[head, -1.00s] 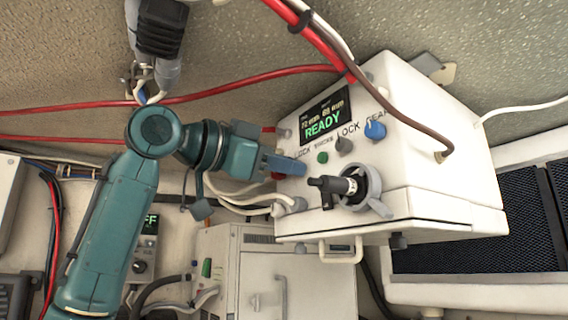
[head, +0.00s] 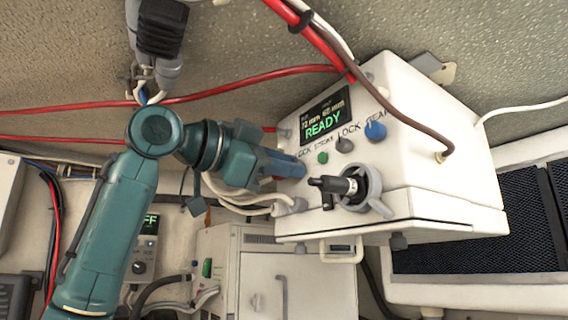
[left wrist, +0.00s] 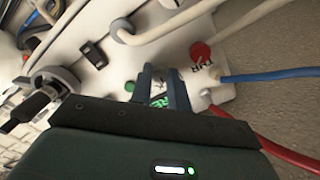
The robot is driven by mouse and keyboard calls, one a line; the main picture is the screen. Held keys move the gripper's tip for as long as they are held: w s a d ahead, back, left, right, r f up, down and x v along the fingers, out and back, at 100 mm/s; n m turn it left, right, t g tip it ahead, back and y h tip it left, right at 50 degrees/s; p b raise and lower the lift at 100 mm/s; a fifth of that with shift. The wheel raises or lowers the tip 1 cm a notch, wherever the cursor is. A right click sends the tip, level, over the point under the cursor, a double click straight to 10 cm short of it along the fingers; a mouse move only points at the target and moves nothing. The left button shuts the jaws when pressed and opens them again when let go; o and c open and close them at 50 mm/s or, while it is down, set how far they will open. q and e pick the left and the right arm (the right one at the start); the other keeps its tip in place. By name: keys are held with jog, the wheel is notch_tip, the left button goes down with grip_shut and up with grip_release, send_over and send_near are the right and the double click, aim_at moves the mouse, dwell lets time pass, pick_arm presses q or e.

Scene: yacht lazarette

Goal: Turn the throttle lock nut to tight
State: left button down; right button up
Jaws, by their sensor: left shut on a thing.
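The white control box (head: 420,165) hangs tilted at the centre right, with a lit display (head: 325,118) reading READY. My left gripper (head: 301,169) comes in from the left and its fingertips are at the left part of the panel, below a LOCK label. The left wrist view shows the two fingers (left wrist: 163,88) close together at the panel. They are shut on what I take to be the throttle lock nut, which they hide. A red knob (left wrist: 201,52) is beside the fingers. My right gripper is not in view.
A green button (head: 323,157), a grey knob (head: 345,145) and a blue knob (head: 375,130) are on the panel. A black-handled lever (head: 335,185) sticks out close to my gripper's right. Red cables (head: 225,90) run behind my arm.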

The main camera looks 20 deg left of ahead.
pick_arm(q)
jog(key=c, duration=1.3)
grip_release()
jog(key=shift+c, duration=0.2)
jog(key=b+v, duration=0.3)
jog(key=v, duration=1)
